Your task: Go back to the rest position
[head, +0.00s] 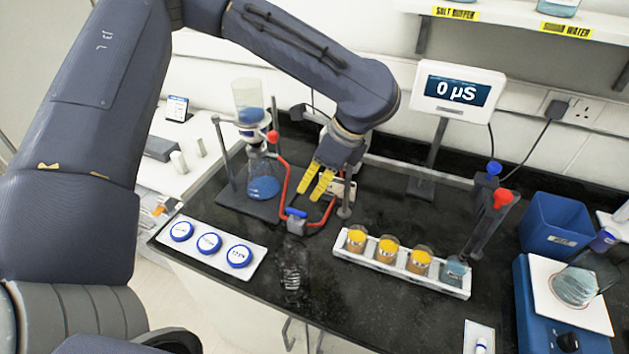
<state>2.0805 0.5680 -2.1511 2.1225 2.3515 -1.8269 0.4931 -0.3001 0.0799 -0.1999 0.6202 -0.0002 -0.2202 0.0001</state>
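My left arm comes in from the left and bends down over the bench. My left gripper (309,192) has yellow fingers pointing down, held apart with nothing visible between them. It is beside the column stand, just above the red tubing (284,190) and the blue-handled valve (296,213) in this view. I cannot tell whether it touches anything. The column stand holds an upper vessel (248,97) and a flask with blue liquid (263,187). My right gripper is not in view.
A white rack (406,276) holds several beakers, most with orange contents. A meter (457,91) reads 0 µS. A clamp with red and blue knobs (489,215) stands near a blue bin (555,236). Blue-lidded dishes (209,243) lie at left.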

